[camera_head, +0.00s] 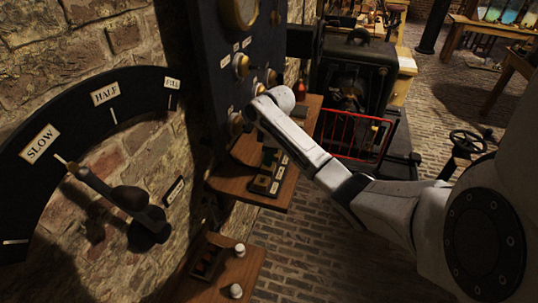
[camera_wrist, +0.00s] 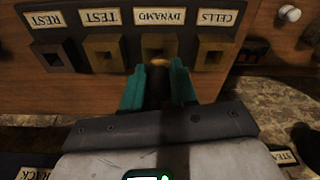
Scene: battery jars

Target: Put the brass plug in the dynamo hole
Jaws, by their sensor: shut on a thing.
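In the wrist view, my gripper (camera_wrist: 158,84) has its teal fingers on either side of a dark, narrow piece. A brass-coloured bit of the brass plug (camera_wrist: 159,63) shows just beyond the fingertips. It lines up with the block under the DYNAMO label (camera_wrist: 160,17), so the dynamo hole is largely covered. I cannot tell how deep the plug sits. The labels read upside down here. In the head view the labelled plug block (camera_head: 268,178) sits on a wooden shelf, and my arm hides much of the area around the gripper.
In the wrist view, the CELLS block (camera_wrist: 213,53) is right of DYNAMO, and the TEST block (camera_wrist: 104,52) and REST block (camera_wrist: 50,54) are left. In the head view, a lower shelf (camera_head: 228,275) carries white knobs. A dark panel (camera_head: 222,65) rises behind. A lever (camera_head: 120,195) stands left.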

